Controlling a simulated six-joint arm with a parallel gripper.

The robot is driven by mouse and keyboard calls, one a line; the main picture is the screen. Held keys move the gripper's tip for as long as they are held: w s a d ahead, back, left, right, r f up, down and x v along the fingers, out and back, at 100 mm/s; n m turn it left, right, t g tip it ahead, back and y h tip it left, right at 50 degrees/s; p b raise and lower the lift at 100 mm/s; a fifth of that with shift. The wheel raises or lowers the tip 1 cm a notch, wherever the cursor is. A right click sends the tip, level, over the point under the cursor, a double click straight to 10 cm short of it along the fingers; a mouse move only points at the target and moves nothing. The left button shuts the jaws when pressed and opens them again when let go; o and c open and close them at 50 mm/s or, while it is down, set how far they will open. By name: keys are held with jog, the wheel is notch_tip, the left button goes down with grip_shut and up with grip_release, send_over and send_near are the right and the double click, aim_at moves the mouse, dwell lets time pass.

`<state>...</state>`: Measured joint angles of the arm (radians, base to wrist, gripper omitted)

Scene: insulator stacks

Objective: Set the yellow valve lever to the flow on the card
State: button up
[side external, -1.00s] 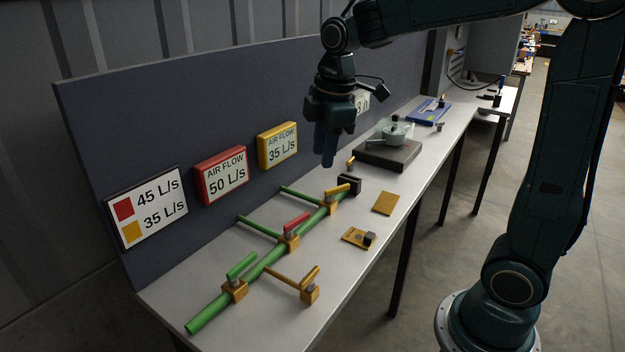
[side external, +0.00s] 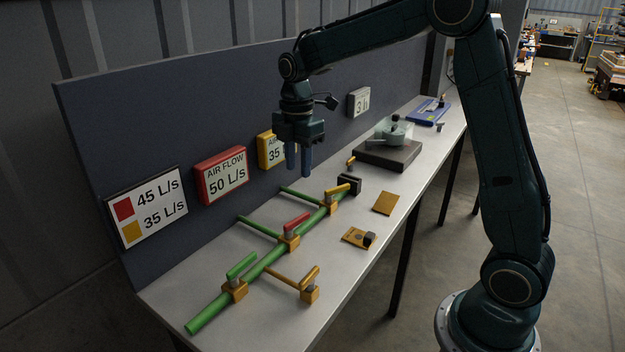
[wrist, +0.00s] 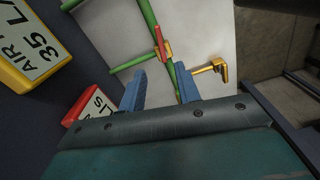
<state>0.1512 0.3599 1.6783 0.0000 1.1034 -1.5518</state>
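The card (side external: 147,207) on the back panel reads red 45 L/s and yellow 35 L/s. One yellow-levered valve (side external: 310,283) stands at the end of a yellow branch near the front edge; it also shows in the wrist view (wrist: 218,69). Another yellow lever (side external: 343,188) sits on the far end of the green pipe. The yellow air flow display (side external: 267,152) is partly hidden by my gripper, with "35" visible. My gripper (side external: 299,174) is open and empty, pointing down above the far part of the pipe, apart from every lever.
A red lever (side external: 297,221) and a green lever (side external: 241,265) sit on the green pipe (side external: 208,314). The red display (side external: 221,176) reads 50 L/s.

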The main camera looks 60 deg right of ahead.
aim_at(300, 217)
notch_tip(300, 217, down, 13)
jog(key=shift+f, duration=0.2)
dwell(0.5)
grip_shut()
